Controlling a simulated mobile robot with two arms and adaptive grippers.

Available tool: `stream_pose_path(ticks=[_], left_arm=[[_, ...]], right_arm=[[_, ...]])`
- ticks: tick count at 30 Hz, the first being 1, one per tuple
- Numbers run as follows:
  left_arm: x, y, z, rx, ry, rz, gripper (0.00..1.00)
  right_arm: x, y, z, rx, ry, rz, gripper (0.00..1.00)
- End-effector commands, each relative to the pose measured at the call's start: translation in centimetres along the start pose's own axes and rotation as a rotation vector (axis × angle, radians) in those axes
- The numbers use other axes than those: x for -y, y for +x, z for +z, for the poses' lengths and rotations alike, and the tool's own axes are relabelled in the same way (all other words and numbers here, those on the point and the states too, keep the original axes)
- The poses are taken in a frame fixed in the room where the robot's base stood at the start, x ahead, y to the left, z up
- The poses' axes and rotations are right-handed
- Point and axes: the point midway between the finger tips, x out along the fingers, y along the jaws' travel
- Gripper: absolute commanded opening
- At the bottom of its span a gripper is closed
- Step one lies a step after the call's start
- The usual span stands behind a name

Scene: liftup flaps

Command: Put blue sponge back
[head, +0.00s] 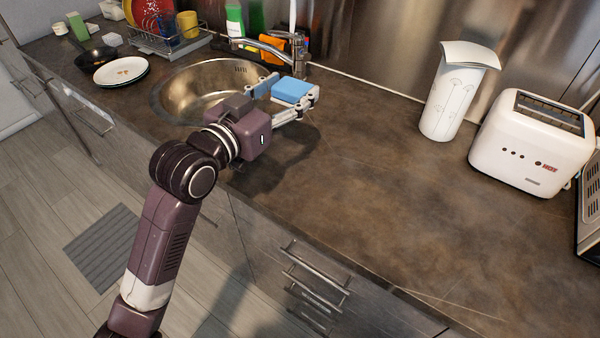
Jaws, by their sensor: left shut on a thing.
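The blue sponge (291,90) is between the fingers of my left gripper (288,92), which is shut on it. The gripper holds it near the right edge of the round metal sink (183,93), in front of the faucet (300,62). A shadow of the gripper falls on the counter below. A dark caddy stands behind the sink, with a green bottle (235,22) and an orange item (270,46) by it, partly hidden by the faucet. My right gripper is not in view.
A dish rack (170,43) with plates and cups stands at the back left. Plates (121,71) and a pan lie left of the sink. A paper towel roll (450,95) and a white toaster (530,145) stand at right. The middle counter (370,190) is clear.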

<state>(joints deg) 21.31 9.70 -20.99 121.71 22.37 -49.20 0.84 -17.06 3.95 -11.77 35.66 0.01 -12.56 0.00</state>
Motion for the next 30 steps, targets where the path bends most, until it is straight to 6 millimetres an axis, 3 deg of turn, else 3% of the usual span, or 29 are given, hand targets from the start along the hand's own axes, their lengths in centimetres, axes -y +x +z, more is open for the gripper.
stream_pose_path(ticks=[4,7,21,30], left_arm=[[-0.4,1.0,-0.4,-0.002,0.003,0.037,0.38],[-0.5,1.3,0.4,0.003,0.0,0.047,0.38],[-0.5,1.8,12.2,0.004,0.0,0.047,0.38],[-0.5,2.0,15.5,-0.001,0.002,0.046,0.38]], right_arm=[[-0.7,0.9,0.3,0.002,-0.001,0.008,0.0],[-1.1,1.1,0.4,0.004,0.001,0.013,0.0],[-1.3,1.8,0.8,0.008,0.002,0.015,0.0],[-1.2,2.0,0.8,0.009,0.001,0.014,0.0]])
